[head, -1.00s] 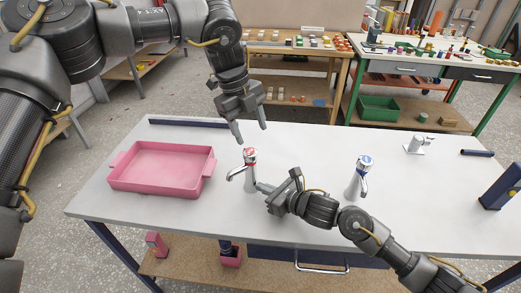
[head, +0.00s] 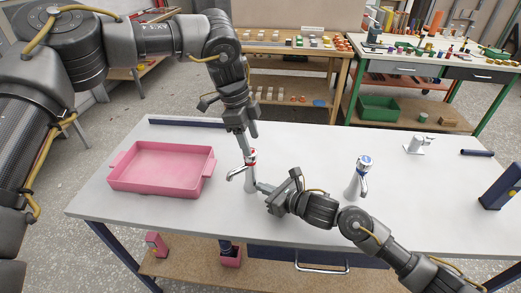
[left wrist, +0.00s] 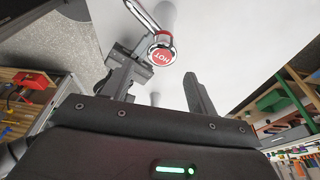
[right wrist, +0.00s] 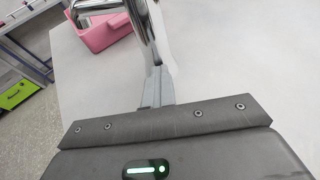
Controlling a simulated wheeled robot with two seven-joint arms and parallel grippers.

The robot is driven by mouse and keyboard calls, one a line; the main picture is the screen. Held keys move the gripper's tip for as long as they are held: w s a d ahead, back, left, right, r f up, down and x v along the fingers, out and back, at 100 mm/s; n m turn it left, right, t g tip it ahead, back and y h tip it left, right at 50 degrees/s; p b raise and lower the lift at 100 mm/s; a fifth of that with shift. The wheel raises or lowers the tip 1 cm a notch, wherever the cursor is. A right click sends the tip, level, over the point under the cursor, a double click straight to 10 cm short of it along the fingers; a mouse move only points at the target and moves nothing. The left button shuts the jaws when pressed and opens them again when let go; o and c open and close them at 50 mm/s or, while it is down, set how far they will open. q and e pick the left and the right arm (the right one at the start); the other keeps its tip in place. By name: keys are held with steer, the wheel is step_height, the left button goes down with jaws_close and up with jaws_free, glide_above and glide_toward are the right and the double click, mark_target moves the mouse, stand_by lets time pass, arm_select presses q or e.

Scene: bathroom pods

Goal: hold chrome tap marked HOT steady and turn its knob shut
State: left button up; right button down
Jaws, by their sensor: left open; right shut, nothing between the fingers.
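The chrome tap marked HOT (head: 251,180) stands upright on the white table, with a red-marked knob and a spout pointing left. Its red HOT knob (left wrist: 161,54) faces the left wrist camera. My left gripper (head: 245,152) is open and points down at the knob; in the left wrist view its fingers (left wrist: 160,85) stand apart, either side of the knob's line. My right gripper (head: 261,187) is shut and empty, low at the right of the tap's body. In the right wrist view its fingertips (right wrist: 157,85) meet or nearly meet the chrome body (right wrist: 149,35); contact is unclear.
A second chrome tap with a blue top (head: 358,180) stands to the right. A pink tray (head: 160,186) lies left of the HOT tap. A white fixture (head: 416,146), a dark cylinder (head: 477,153) and a blue stand (head: 501,190) are farther right. Table between the taps holds my right arm.

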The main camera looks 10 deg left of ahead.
arm_select(q)
steer(key=shift+f, duration=2.85)
steer(key=c, duration=0.8)
steer(key=shift+m+g, duration=0.5)
steer(key=shift+m, duration=1.7)
